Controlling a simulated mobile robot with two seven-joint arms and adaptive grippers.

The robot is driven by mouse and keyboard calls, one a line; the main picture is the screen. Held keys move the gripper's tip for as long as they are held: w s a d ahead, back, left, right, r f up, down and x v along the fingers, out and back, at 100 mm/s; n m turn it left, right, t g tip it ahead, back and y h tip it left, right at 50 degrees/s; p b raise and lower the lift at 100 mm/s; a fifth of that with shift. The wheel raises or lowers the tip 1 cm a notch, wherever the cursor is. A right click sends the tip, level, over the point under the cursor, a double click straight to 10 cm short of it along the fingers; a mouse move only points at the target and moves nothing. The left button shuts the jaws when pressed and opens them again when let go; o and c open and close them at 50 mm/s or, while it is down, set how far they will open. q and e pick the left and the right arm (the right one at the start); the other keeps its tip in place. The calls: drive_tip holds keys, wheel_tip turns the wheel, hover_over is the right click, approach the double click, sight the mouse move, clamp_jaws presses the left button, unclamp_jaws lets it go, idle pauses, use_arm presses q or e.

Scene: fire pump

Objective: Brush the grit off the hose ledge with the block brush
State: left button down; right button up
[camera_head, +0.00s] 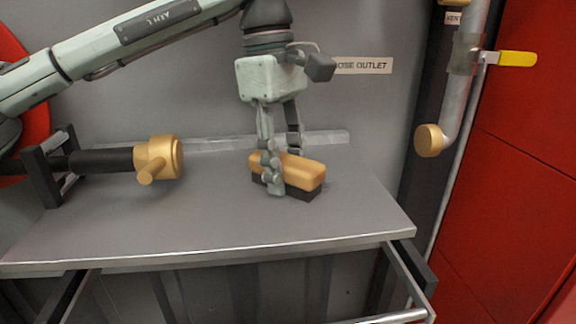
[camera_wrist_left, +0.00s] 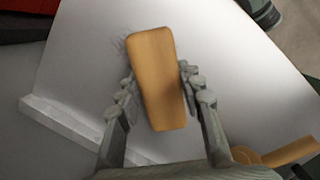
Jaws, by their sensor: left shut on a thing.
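The block brush (camera_head: 300,171) has a tan wooden back and dark bristles. It rests bristles down on the grey hose ledge (camera_head: 330,220), right of the middle. My left gripper (camera_head: 272,176) points down and is shut on the brush, one finger on each long side. In the left wrist view the brush (camera_wrist_left: 158,80) lies between the two fingers (camera_wrist_left: 158,88). Faint dark marks, perhaps bristles or grit, show beside its upper left end. I cannot make out clear grit on the ledge in the head view. My right gripper is not in view.
A brass hose nozzle (camera_head: 158,158) with a black barrel lies in a black bracket (camera_head: 42,178) at the left. A raised lip (camera_head: 325,138) runs along the back wall. A pipe with a yellow-handled valve (camera_head: 516,58) and brass cap (camera_head: 430,140) hangs at the right. The ledge's front is clear.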

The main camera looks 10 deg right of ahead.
sight(313, 163)
use_arm(q)
drive_tip(key=shift+w, duration=0.6)
drive_tip(key=shift+w+p, duration=0.45)
drive_tip(key=shift+w, duration=0.1)
drive_tip(key=shift+w+f, duration=0.1)
drive_tip(key=shift+w, duration=0.95)
drive_tip(key=shift+d, duration=1)
drive_tip(key=shift+s+b, duration=0.5)
drive_tip(key=shift+s, duration=0.35)
drive_tip(key=shift+s+r, duration=0.2)
drive_tip(key=shift+s, duration=0.65)
drive_tip(key=shift+s+f+b, duration=0.15)
drive_tip(key=shift+s+b, duration=0.65)
drive_tip(key=shift+s, duration=0.2)
drive_tip(key=shift+s+b, duration=0.8)
drive_tip(key=shift+s, duration=1.4)
drive_tip(key=shift+s+d, duration=0.1)
drive_tip(key=shift+d+p, duration=0.35)
drive_tip(key=shift+d, duration=0.6)
drive_tip(key=shift+w+p, duration=0.65)
drive_tip(key=shift+w, duration=1)
drive_tip(key=shift+w+p, duration=1.05)
drive_tip(key=shift+w, duration=2.35)
